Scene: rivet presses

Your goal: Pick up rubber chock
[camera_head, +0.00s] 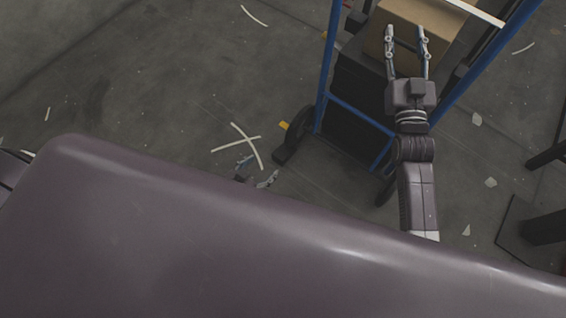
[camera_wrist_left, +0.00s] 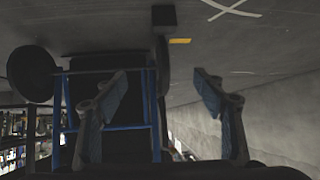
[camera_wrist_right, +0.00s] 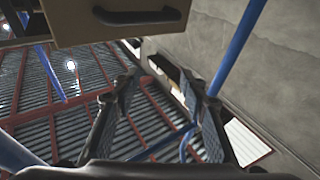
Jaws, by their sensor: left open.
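A small black block that looks like the rubber chock (camera_head: 283,156) lies on the floor against the left wheel (camera_head: 299,128) of a blue hand truck. It also shows at the top of the left wrist view (camera_wrist_left: 164,15). My left gripper (camera_head: 256,172) is open and empty, left of and slightly nearer than the chock, its fingertips just past my body's edge. In the left wrist view its fingers (camera_wrist_left: 172,95) are wide apart with nothing between them. My right gripper (camera_head: 406,42) is open, its fingers apart over or beside a cardboard box (camera_head: 440,25).
The blue hand truck (camera_head: 327,65) carries dark cases (camera_head: 360,95) and the box. A yellow piece (camera_head: 284,125) is beside the wheel. Pale strips (camera_head: 236,137) lie on the floor to the left. A dark stand (camera_head: 535,225) is at right. The left floor is mostly clear.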

